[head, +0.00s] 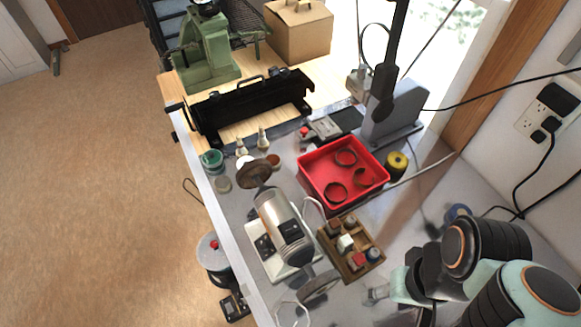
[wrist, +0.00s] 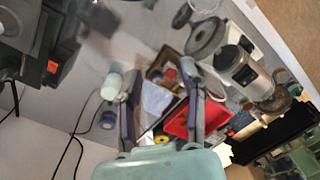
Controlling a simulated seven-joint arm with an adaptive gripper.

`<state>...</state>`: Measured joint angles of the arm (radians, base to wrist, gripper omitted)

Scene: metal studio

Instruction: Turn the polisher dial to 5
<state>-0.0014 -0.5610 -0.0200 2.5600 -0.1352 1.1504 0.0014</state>
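The polisher (head: 272,215) is a silver motor with a brown wheel (head: 254,173) at its far end and a grey wheel (head: 319,288) at its near end. It stands on a white base (head: 297,262) with a dark panel (head: 264,244) on its left side. The dial is too small to pick out, and its setting cannot be read. In the wrist view the polisher (wrist: 243,70) is at upper right, beyond my fingers. My gripper (wrist: 160,72) is open and empty, its two fingers apart.
A wooden block tray (head: 345,268) with small pieces lies between polisher and my arm. Behind it are a red tray (head: 318,193) with rings, a yellow spool (head: 397,163) and a grey stand (head: 398,110). Small jars (head: 212,161) stand left. Cables cross the right side.

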